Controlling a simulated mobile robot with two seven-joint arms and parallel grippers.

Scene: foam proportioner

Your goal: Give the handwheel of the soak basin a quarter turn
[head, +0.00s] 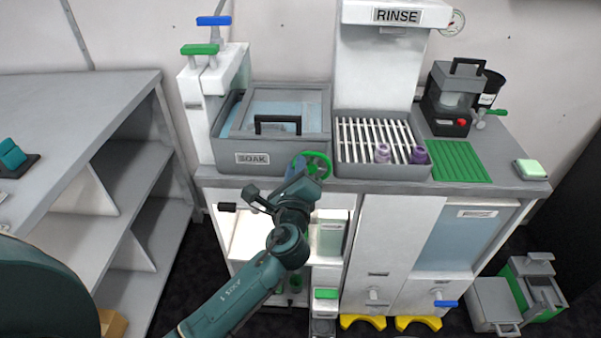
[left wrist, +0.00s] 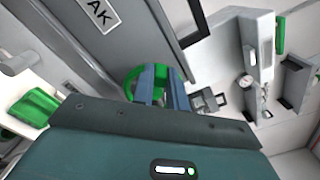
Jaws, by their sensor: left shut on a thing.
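The soak basin (head: 226,147) stands on the counter with a grey lid and a black handle, and a SOAK label on its front. Its green handwheel (head: 318,160) sits at the basin's front right corner. My left gripper (head: 303,168) reaches up to the handwheel from the front and is shut on it. In the left wrist view the two blue-grey fingers (left wrist: 158,88) lie over the green handwheel (left wrist: 131,78), hiding part of its rim. The soak basin (left wrist: 60,45) also shows there with its label. My right gripper is not in view.
The rinse basin (head: 375,171) with a slatted rack and purple-topped items stands just right of the handwheel. A green mat (head: 458,161) and a black-and-grey machine (head: 452,95) are farther right. Open shelves (head: 330,235) lie below the counter, behind my left arm.

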